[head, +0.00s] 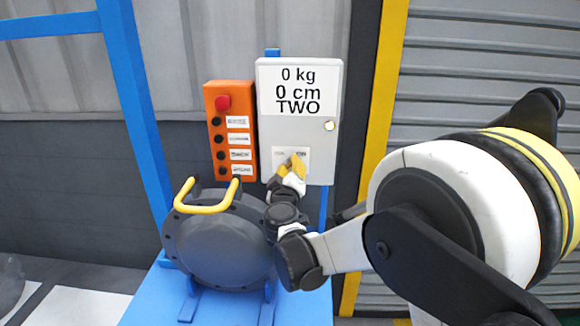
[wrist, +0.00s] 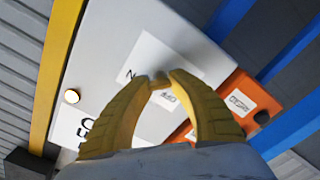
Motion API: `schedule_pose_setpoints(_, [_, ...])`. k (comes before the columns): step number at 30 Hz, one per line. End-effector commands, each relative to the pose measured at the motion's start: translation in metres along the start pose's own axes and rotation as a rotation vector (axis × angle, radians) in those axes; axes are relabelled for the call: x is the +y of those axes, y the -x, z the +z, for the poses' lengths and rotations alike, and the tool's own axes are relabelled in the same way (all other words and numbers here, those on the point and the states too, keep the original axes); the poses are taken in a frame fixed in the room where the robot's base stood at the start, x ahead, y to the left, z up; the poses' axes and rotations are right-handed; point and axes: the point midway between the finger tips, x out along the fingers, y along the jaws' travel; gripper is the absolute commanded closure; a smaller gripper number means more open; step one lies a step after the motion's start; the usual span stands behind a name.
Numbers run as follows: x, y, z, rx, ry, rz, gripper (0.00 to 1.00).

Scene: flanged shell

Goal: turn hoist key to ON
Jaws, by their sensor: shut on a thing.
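The hoist key (wrist: 161,84) is a small grey piece on a white label plate of the light grey control box (head: 328,155). The plate (head: 280,153) shows in the head view with "ON" at its right side; the rest of its lettering is partly hidden. My gripper (head: 297,166) has yellow fingers and is at the plate. In the wrist view my gripper (wrist: 161,78) has its fingertips closed around the key, one on each side. The fingers hide most of the key, so I cannot tell which way it points.
An orange button panel (head: 230,130) with a red button (head: 223,103) is just left of the box. A dark flanged shell (head: 215,250) with yellow handles (head: 205,208) sits on a blue stand (head: 150,300) below. A yellow post (head: 375,150) stands to the right.

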Motion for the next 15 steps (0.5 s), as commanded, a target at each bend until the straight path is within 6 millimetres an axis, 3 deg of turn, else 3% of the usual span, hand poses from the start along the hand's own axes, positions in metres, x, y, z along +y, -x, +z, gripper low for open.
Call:
schedule_pose_setpoints(10, [-0.0001,-0.0008,-0.0032,0.005,0.003,-0.002,1.0])
schedule_pose_setpoints(11, [-0.0001,-0.0008,-0.0032,0.005,0.003,-0.002,0.66])
schedule_pose_setpoints(12, [-0.0001,-0.0007,-0.003,0.004,0.003,-0.002,0.54])
schedule_pose_setpoints(13, [0.0,-0.0006,-0.0028,0.004,0.002,-0.002,0.5])
schedule_pose_setpoints(15, [0.0,-0.0005,-0.0024,0.003,0.002,-0.001,0.5])
